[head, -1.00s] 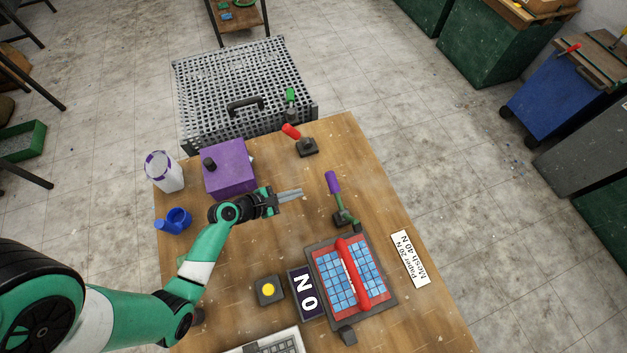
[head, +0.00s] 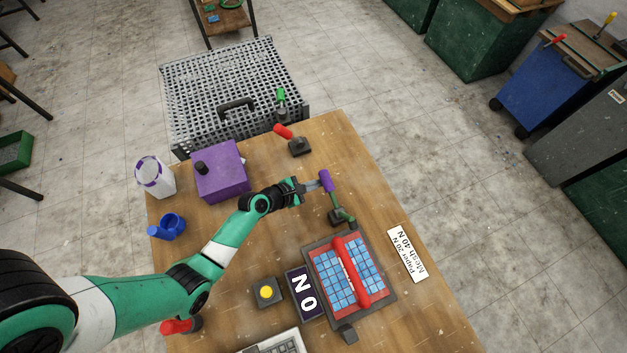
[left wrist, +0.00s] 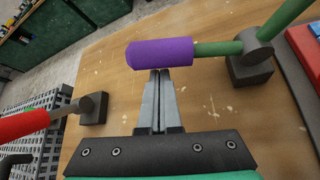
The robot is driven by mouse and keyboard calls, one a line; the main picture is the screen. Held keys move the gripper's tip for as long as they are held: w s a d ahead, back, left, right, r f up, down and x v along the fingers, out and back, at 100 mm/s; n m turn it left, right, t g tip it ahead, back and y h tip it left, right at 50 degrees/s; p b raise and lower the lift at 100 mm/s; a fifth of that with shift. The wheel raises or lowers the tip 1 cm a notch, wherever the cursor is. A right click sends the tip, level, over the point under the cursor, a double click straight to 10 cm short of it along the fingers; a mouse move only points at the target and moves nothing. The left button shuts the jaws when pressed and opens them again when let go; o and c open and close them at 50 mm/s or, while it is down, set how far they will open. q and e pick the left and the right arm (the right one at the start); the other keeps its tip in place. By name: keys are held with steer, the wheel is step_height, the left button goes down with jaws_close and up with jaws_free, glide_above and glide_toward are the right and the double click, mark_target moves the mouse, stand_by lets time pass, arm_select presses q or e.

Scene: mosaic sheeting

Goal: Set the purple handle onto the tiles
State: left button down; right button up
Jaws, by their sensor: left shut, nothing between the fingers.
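The purple handle (head: 326,181) is the grip of a green lever (head: 340,206) that rises from a small dark base at the back edge of the tile frame. In the left wrist view the purple handle (left wrist: 160,53) lies across the picture just beyond my fingertips. My left gripper (head: 313,187) is shut and empty, with its tips at or very near the handle; I cannot tell whether they touch. The tiles (head: 333,283) are blue squares on a red sheet in a dark frame, with a red bar (head: 350,272) across them. My right gripper is not in view.
A red-handled lever (head: 284,132) stands behind, near a purple box (head: 221,172). A yellow button (head: 266,292), a "NO" sign (head: 304,292) and a force label (head: 408,254) surround the frame. A blue cup (head: 172,224) is at the left.

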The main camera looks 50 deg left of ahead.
arm_select(q)
steer(key=shift+r, duration=0.1)
steer(key=shift+r+p, duration=0.2)
steer(key=shift+p, duration=0.15)
